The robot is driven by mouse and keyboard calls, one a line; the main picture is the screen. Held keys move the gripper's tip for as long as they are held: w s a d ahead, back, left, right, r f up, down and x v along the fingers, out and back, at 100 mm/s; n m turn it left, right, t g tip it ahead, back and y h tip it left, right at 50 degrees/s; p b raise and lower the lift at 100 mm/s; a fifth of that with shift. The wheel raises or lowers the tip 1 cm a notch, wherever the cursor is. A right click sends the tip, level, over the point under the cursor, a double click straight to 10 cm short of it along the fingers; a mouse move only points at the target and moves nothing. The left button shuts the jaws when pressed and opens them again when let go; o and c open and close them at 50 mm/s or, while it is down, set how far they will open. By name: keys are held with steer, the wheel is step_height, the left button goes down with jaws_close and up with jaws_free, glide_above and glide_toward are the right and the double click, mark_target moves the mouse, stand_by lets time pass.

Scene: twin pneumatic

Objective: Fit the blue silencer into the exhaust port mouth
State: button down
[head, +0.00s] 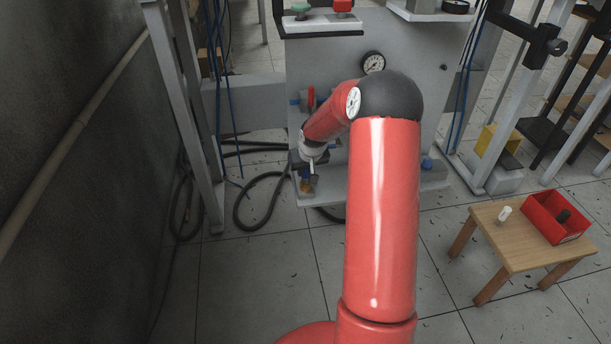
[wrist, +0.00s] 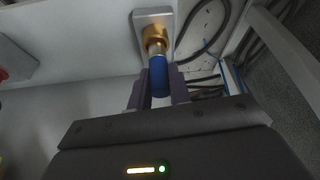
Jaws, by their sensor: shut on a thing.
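My gripper (wrist: 159,92) is shut on the blue silencer (wrist: 158,76), a blue cylinder with a pale metal end pointing away from my palm. The brass exhaust port (wrist: 155,33) sits on a light grey block straight beyond the silencer. The silencer's metal end meets the port's near edge in the wrist view; I cannot tell whether it is inside the mouth. In the head view my gripper (head: 310,162) is low at the machine's front, just above the brass port (head: 306,187). The silencer is not clearly visible there.
The grey machine panel (head: 440,100) carries a gauge (head: 373,62) and a red valve handle (head: 311,97). Black hoses (head: 262,190) lie left of the port. A wooden table (head: 500,238) at right holds a red bin (head: 552,222) and a white cylinder (head: 504,213).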

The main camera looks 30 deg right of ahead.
steer(key=shift+f, duration=1.15)
steer(key=shift+f+b, duration=0.2)
steer(key=shift+b, duration=0.1)
steer(key=c, duration=1.3)
jaws_free()
steer(key=shift+r, duration=0.15)
